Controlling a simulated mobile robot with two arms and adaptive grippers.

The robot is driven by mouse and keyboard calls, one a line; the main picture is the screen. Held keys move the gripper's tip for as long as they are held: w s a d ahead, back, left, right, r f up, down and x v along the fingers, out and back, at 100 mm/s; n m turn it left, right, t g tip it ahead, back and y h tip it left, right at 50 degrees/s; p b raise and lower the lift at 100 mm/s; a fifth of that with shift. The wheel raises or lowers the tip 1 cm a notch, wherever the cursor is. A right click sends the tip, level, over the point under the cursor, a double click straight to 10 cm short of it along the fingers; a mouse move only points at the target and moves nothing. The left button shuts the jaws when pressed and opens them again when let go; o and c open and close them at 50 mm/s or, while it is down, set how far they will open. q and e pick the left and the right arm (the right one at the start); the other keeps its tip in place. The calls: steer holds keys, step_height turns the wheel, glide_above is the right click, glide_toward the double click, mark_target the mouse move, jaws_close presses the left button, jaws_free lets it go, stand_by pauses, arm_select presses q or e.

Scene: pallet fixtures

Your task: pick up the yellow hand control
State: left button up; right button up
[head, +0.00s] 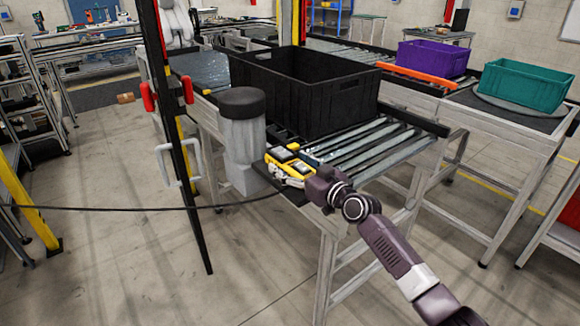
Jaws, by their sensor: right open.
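The yellow hand control (284,157) with dark and light parts on its face lies at the near left corner of the roller conveyor, on a dark ledge beside a grey post. My right arm comes in from the lower right, and my right gripper (291,181) is open right at the control's near side. The wrist and fingers hide part of the control. I cannot tell whether the fingers touch it. My left gripper is not in view.
A large black crate (318,92) stands on the roller conveyor (372,143) behind the control. The grey post (243,140) with a black cap stands close on the left. A dark cable (130,209) crosses the left side. Purple (433,58) and teal (524,86) crates stand at right.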

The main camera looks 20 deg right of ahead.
steer(key=shift+c, duration=0.6)
steer(key=c, duration=1.2)
steer(key=shift+w+r, duration=0.1)
steer(key=shift+c, duration=1.3)
steer(key=shift+r, duration=0.1)
